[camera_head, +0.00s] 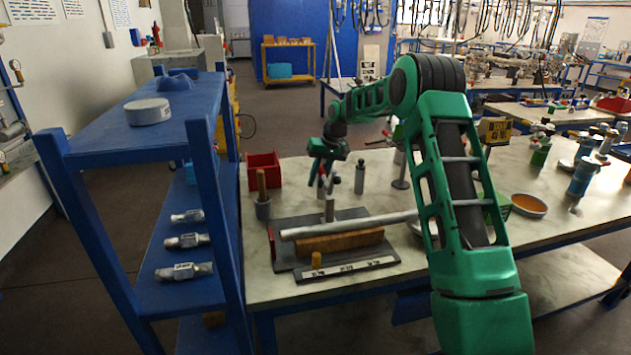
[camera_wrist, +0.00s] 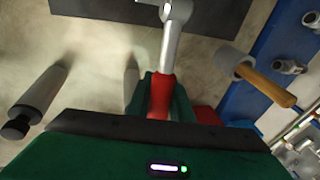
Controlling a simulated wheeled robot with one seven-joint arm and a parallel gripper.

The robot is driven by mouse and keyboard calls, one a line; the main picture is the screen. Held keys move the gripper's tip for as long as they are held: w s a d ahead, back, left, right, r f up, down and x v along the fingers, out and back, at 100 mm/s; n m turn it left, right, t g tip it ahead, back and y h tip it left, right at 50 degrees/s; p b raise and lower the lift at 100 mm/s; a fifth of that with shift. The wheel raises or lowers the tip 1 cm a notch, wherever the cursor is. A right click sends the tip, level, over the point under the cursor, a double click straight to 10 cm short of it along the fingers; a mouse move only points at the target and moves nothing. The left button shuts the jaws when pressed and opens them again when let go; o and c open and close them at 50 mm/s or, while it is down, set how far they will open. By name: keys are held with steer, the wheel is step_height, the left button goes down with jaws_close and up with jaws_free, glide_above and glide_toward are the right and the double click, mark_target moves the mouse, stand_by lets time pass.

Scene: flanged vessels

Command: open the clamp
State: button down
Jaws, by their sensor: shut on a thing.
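The clamp shows in the wrist view as a grey metal lever (camera_wrist: 172,40) with a red grip (camera_wrist: 160,98) at its near end. My gripper (camera_wrist: 161,88) is shut around the red grip, one green finger on each side. In the head view my gripper (camera_head: 325,172) is over the back of a dark base plate (camera_head: 352,214), above a short grey upright (camera_head: 329,207). A long grey pipe (camera_head: 350,224) lies across a wooden block (camera_head: 340,240) on that plate. The lever's far end is cut off in the wrist view, so I cannot tell the clamp's jaw state.
A grey bottle (camera_head: 360,178) stands to the right; a dark-capped cylinder (camera_wrist: 40,92) shows in the wrist view. A blue shelf (camera_head: 185,105) borders the table's left.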

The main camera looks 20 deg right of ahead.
steer(key=shift+w, duration=0.2)
steer(key=c, duration=1.6)
jaws_free()
steer(key=shift+w+d+f, duration=0.1)
glide_toward(322, 166)
steer(key=x, duration=0.4)
steer(key=shift+f, duration=0.45)
steer(key=shift+r, duration=0.1)
